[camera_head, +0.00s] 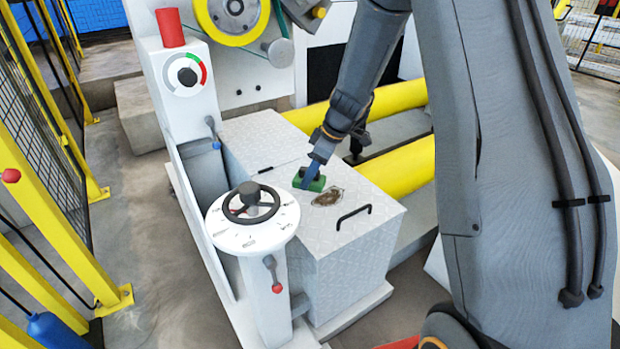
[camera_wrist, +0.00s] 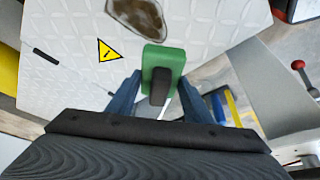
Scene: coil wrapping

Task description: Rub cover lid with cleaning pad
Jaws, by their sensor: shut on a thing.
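The cleaning pad (camera_head: 310,182) is green with a dark handle. My gripper (camera_head: 313,172) is shut on it, over the cover lid. The pad also shows in the wrist view (camera_wrist: 163,62), between the two blue fingers of my gripper (camera_wrist: 160,90). The cover lid (camera_head: 350,185) is a white, diamond-patterned plate on a box, with a black handle (camera_head: 354,214) near its front edge. A brown dirt patch (camera_head: 328,197) lies on the lid, right of the pad, and shows at the top of the wrist view (camera_wrist: 138,18). I cannot tell whether the pad touches the lid.
A white pedestal with a black handwheel (camera_head: 251,203) stands left of the lid. A control post with a dial (camera_head: 187,76) and a red cap rises behind it. Yellow rollers (camera_head: 402,167) lie right of the box. A yellow fence (camera_head: 45,205) stands at far left.

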